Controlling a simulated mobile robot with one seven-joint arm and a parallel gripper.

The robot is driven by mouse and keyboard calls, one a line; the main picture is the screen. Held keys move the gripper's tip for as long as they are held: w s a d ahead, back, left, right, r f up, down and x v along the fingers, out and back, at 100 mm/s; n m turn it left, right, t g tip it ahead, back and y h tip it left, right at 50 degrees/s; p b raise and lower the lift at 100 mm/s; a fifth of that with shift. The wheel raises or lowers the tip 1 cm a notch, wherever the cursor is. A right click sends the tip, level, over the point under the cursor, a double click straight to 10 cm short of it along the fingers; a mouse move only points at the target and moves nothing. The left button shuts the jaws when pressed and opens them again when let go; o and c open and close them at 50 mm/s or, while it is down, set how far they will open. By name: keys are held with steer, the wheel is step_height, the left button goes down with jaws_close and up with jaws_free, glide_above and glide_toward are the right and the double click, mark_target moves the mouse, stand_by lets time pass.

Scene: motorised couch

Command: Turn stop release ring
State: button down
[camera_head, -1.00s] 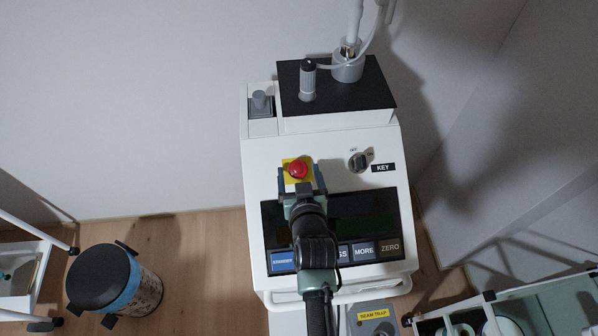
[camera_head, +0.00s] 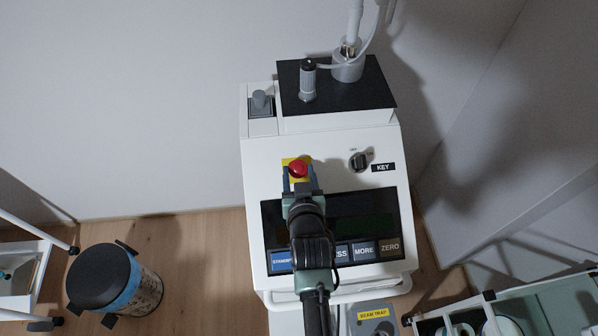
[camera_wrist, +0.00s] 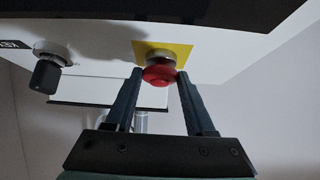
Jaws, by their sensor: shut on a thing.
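The red stop button (camera_head: 298,168) sits on a yellow square plate on the sloped white console face. In the wrist view the red head (camera_wrist: 158,75) stands on a grey metallic collar (camera_wrist: 160,56) against the yellow plate (camera_wrist: 178,50). My gripper (camera_wrist: 159,77) has one finger on each side of the red head and is shut on it. In the head view my gripper (camera_head: 300,173) reaches up over the console from below, its fingers flanking the button. The collar is hidden in the head view.
A key switch (camera_head: 358,161) is to the right of the button. A dark display and a row of labelled buttons (camera_head: 364,250) lie below, partly behind my arm. A black top plate (camera_head: 345,95) carries a grey cylinder. A bin (camera_head: 108,280) stands on the floor at left.

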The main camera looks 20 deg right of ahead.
steer(key=shift+m+h, duration=0.3)
steer(key=shift+m, duration=0.1)
steer(key=shift+a+f+m+h+b, duration=0.1)
steer(key=shift+f+m+h+b, duration=0.15)
steer(key=shift+m+b, duration=0.4)
steer(key=m+b, duration=0.1)
steer(key=b, duration=0.1)
steer(key=m+g+h+b, duration=0.1)
steer(key=b, duration=0.2)
steer(key=shift+w+a+f, duration=0.1)
steer(key=shift+w+a, duration=0.05)
steer(key=m+h+b, duration=0.1)
steer(key=b, duration=0.1)
steer(key=m+g+h+b, duration=0.1)
steer(key=m+b, duration=0.1)
steer(key=shift+a+r+g, duration=0.1)
steer(key=shift+r+g, duration=0.15)
steer(key=shift+g, duration=0.05)
steer(key=shift+r+m+b, duration=0.1)
steer(key=shift+m+b, duration=0.15)
steer(key=shift+b, duration=0.15)
steer(key=shift+c, duration=1.2)
jaws_free()
